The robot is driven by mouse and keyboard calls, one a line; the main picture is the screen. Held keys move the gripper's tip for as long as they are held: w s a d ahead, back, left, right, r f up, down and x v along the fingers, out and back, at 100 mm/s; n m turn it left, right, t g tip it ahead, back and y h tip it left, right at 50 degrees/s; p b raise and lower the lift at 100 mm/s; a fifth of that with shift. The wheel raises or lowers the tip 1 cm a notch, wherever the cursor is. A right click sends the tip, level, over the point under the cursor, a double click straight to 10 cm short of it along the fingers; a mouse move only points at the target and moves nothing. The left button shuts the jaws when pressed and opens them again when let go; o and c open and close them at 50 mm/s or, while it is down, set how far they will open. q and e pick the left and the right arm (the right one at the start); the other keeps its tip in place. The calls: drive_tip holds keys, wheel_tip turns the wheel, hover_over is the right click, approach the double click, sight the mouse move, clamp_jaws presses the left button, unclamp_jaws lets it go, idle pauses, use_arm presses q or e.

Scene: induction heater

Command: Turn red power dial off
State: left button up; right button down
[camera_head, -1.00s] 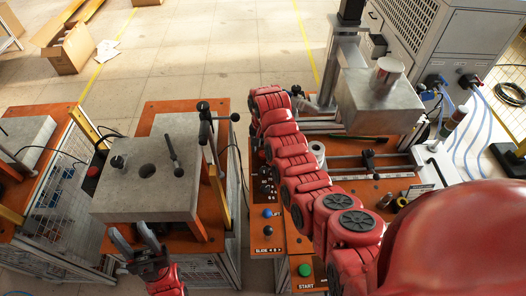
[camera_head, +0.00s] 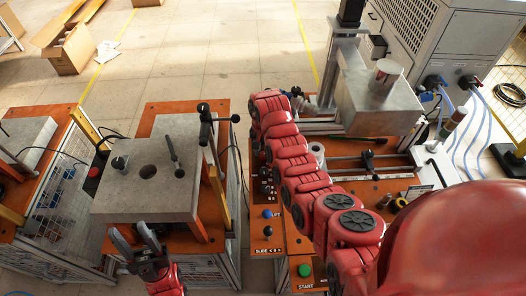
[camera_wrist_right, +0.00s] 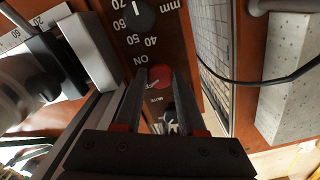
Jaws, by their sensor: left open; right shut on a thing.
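The red power dial (camera_wrist_right: 160,74) sits on the orange panel in the right wrist view, with ON printed beside it and MUTE below. My right gripper (camera_wrist_right: 162,78) is shut on the red dial, its two dark fingers on either side of it. The fingers hide part of the dial and its lettering. In the head view my right arm hides the dial and the right gripper. My left gripper (camera_head: 132,234) is open and empty, by the front edge of the grey block-topped stand.
A black dial (camera_wrist_right: 138,14) with a number scale is near the red one. A black cable (camera_wrist_right: 258,80) runs beside the panel. Blue (camera_head: 268,213) and green (camera_head: 304,270) buttons lie beside my right arm. The grey stand top (camera_head: 130,190) carries clamp posts.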

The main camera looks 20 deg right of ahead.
drive_tip(key=n+b, duration=0.2)
drive_tip(key=b, duration=0.1)
drive_tip(key=n+b, duration=0.1)
drive_tip(key=shift+w+f+n, duration=0.1)
drive_tip(key=shift+f+n, duration=0.15)
drive_tip(key=shift+n, duration=0.05)
drive_tip(key=shift+r+n+b, duration=0.25)
drive_tip(key=shift+n+b, duration=0.15)
drive_tip(key=shift+n, duration=0.1)
drive_tip(key=c, duration=0.5)
unclamp_jaws()
